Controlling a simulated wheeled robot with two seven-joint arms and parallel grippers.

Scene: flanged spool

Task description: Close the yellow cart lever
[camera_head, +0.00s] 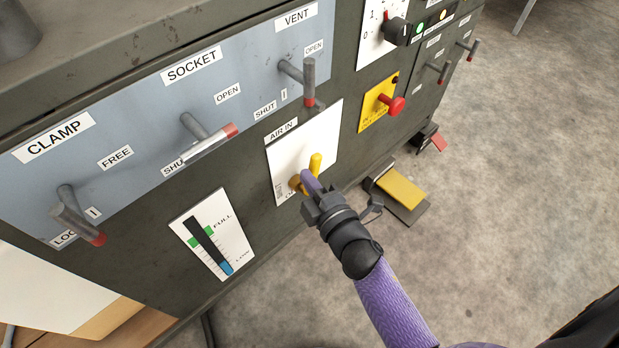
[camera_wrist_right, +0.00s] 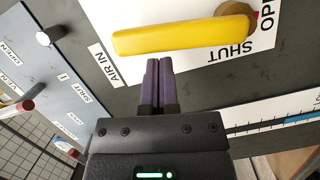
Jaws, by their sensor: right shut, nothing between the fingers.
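The yellow lever (camera_head: 315,164) sits on the white AIR IN plate (camera_head: 322,125) on the front of a dark cabinet, beside a brass-coloured fitting (camera_head: 295,183). In the right wrist view the yellow lever (camera_wrist_right: 175,38) runs across the plate from a pivot at the upper right, with a SHUT label beside it. My right gripper (camera_head: 309,180) has purple fingers, which are shut and empty beside the lever. In the wrist view the fingertips (camera_wrist_right: 160,63) are just below the handle. I cannot tell whether they touch it. My left gripper is not in view.
Grey red-tipped handles stick out for CLAMP (camera_head: 75,217), SOCKET (camera_head: 205,143) and VENT (camera_head: 308,82). A red button (camera_head: 393,104) on a yellow plate is right of the lever. A level gauge (camera_head: 212,240) is lower left. A yellow pedal (camera_head: 400,188) is near the floor.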

